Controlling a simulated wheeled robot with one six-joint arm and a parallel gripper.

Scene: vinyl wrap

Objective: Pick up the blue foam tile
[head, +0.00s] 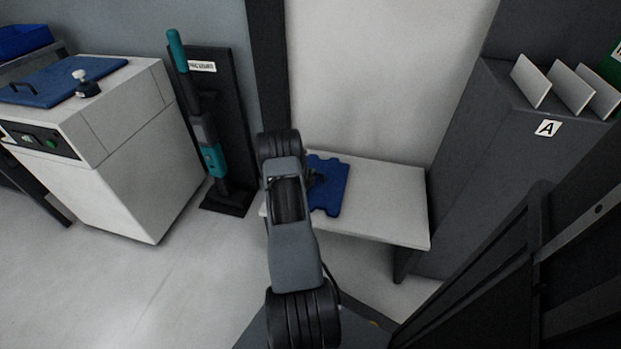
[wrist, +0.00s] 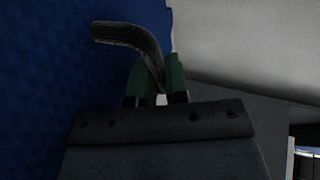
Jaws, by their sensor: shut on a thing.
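The blue foam tile (head: 333,188) has notched edges and is over the white table (head: 392,205). In the wrist view the tile (wrist: 50,70) fills the left side, very close to the camera. My gripper (head: 314,178) is at the tile and partly hidden by my arm in the head view. In the wrist view my gripper's green fingers (wrist: 157,80) are close together at a dark curved strip (wrist: 128,36) that stands out against the tile, like a handle. The fingers are shut on it. I cannot tell whether the tile rests on the table or is lifted.
A white cabinet (head: 125,170) with a blue lid (head: 62,82) stands at the left. A teal upright tool (head: 205,125) leans on a black stand (head: 235,125). A grey rack marked A (head: 480,150) with white panels is at the right. The floor at lower left is clear.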

